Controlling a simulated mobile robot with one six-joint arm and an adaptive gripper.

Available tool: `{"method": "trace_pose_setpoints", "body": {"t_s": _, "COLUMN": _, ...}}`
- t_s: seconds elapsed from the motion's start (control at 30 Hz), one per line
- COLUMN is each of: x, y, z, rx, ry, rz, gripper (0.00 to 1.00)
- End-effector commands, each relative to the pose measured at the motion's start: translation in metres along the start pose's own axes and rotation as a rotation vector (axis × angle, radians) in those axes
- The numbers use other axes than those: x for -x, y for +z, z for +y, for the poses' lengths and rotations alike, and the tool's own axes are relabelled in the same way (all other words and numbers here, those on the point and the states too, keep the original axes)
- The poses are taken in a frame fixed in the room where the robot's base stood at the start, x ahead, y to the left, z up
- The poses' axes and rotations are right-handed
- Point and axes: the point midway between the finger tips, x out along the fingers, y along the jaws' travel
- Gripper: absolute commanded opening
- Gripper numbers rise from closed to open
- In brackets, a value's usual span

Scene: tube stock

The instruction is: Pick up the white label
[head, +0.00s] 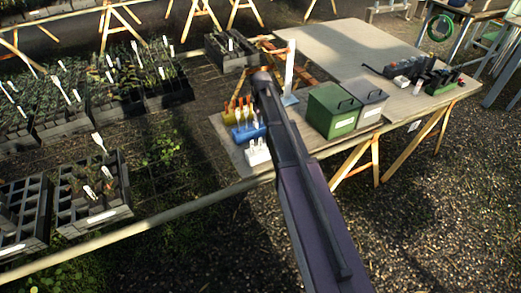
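Several white labels are in view, and I cannot tell which one is meant. Some stand in a white holder (257,153) near the table's front left corner, and others stand in a blue holder (248,132) just behind it. More white labels stick up from the plant trays at left, such as one tall label (98,142) in the near tray. My dark arm reaches up from the bottom edge to beside the holders and hides part of the table. My gripper cannot be made out.
The trestle table (345,45) holds a green box (333,110), a grey box (366,100) and a yellow holder (233,114) with orange-topped items. Small dark items and a green block (441,87) stand at right. The table's back middle is clear. Black plant trays (95,215) fill the left.

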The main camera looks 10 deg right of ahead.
Motion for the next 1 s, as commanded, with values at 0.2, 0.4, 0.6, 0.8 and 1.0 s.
{"method": "trace_pose_setpoints", "body": {"t_s": 0.2, "x": -0.021, "y": 0.000, "z": 0.000, "rx": 0.000, "ry": 0.000, "rz": 0.000, "gripper": 0.40}}
{"method": "trace_pose_setpoints", "body": {"t_s": 0.4, "x": -0.036, "y": 0.000, "z": 0.000, "rx": 0.000, "ry": 0.000, "rz": 0.000, "gripper": 0.40}}
{"method": "trace_pose_setpoints", "body": {"t_s": 0.6, "x": -0.051, "y": 0.000, "z": 0.000, "rx": 0.000, "ry": 0.000, "rz": 0.000, "gripper": 0.40}}
{"method": "trace_pose_setpoints", "body": {"t_s": 0.8, "x": -0.065, "y": 0.000, "z": 0.000, "rx": 0.000, "ry": 0.000, "rz": 0.000, "gripper": 0.40}}
{"method": "trace_pose_setpoints", "body": {"t_s": 1.0, "x": -0.071, "y": 0.000, "z": 0.000, "rx": 0.000, "ry": 0.000, "rz": 0.000, "gripper": 0.40}}
